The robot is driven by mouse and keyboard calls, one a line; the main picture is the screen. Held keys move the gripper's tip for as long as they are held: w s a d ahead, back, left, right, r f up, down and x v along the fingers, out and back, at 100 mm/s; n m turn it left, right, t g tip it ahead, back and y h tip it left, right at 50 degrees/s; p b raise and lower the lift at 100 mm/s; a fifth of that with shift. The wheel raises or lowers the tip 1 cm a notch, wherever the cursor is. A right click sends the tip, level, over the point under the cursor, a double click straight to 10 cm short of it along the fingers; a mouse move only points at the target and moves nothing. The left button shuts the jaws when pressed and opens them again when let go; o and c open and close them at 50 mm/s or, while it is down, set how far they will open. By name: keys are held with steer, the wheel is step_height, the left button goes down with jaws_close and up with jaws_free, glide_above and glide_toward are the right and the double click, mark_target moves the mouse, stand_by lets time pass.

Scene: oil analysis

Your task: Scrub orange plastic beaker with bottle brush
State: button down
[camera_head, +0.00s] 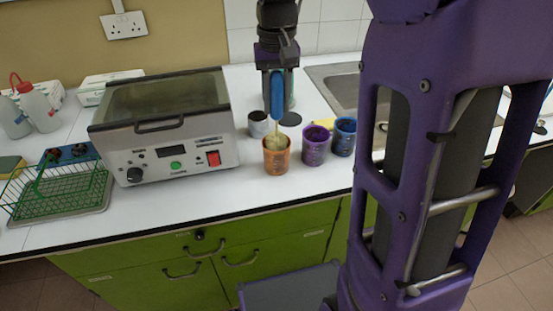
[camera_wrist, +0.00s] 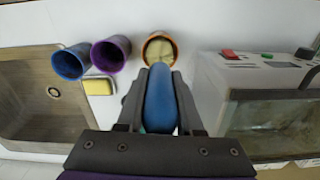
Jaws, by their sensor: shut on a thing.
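The orange plastic beaker (camera_head: 276,160) stands upright on the white worktop, near its front edge. My gripper (camera_head: 277,80) is above it, shut on the blue handle of the bottle brush (camera_head: 277,98). The brush points down, and its pale bristle head is inside the mouth of the beaker. In the wrist view the blue brush handle (camera_wrist: 160,100) lies between my fingers, and the orange beaker (camera_wrist: 160,44) shows beyond it with pale bristles filling its opening. Whether the bristles touch the beaker's bottom is hidden.
A purple beaker (camera_head: 315,147) and a blue beaker (camera_head: 343,138) stand to the right, near the sink (camera_head: 335,82). A grey metal cup (camera_head: 258,125) stands behind. A water bath (camera_head: 165,135) is close on the left, then a green wire rack (camera_head: 60,185). A yellow sponge (camera_wrist: 98,86) lies by the sink.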

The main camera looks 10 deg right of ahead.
steer(key=shift+f, duration=0.45)
steer(key=shift+r, duration=0.1)
step_height(320, 180, up, 3)
steer(key=p, duration=0.3)
steer(key=shift+r, duration=0.2)
steer(key=shift+f, duration=0.1)
steer(key=shift+f+b, duration=0.9)
steer(key=shift+f, duration=0.85)
steer(key=shift+r, duration=0.15)
